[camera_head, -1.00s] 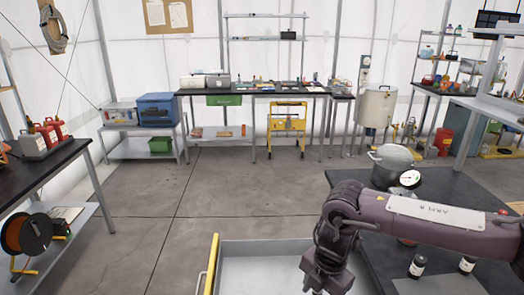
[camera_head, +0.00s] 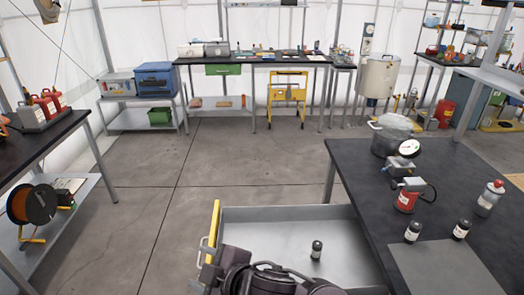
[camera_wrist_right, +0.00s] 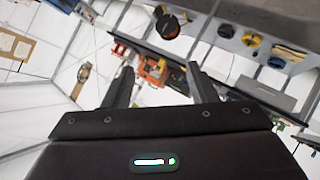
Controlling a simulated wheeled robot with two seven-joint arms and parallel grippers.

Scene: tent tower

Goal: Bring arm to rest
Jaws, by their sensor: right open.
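My right arm shows at the bottom middle of the head view, low and in front of the open drawer. Its fingertips cannot be made out there. In the right wrist view my right gripper (camera_wrist_right: 159,78) has its two dark fingers spread apart with nothing between them. That view is tilted and shows the tent walls and distant benches past the fingers. My left gripper is in neither view.
A grey drawer (camera_head: 278,215) with a yellow front stands open beside the black table (camera_head: 350,158). A small dark bottle (camera_head: 316,250) is inside. A pot (camera_head: 391,138), red canister (camera_head: 406,199) and several bottles stand on the table. Left floor is clear.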

